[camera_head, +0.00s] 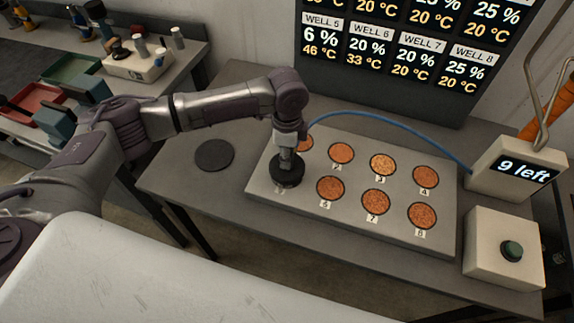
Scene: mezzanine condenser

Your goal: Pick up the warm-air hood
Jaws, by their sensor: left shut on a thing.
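The warm-air hood (287,172) is a dark round head with a paler neck. My left gripper (289,148) points down from above and is shut on its neck. The hood is over the front-left well of the pale well plate (262,178) and hides that well. I cannot tell whether it touches the plate. A blue hose (385,116) arches from behind my gripper to a box on the right. My right gripper is not in view.
Several orange-brown wells such as well 2 (341,153) show on the plate. A dark round pad (214,155) lies bare at left. At right stand a box reading "9 left" (524,170) and a green button box (490,268). A readings board (400,50) stands behind.

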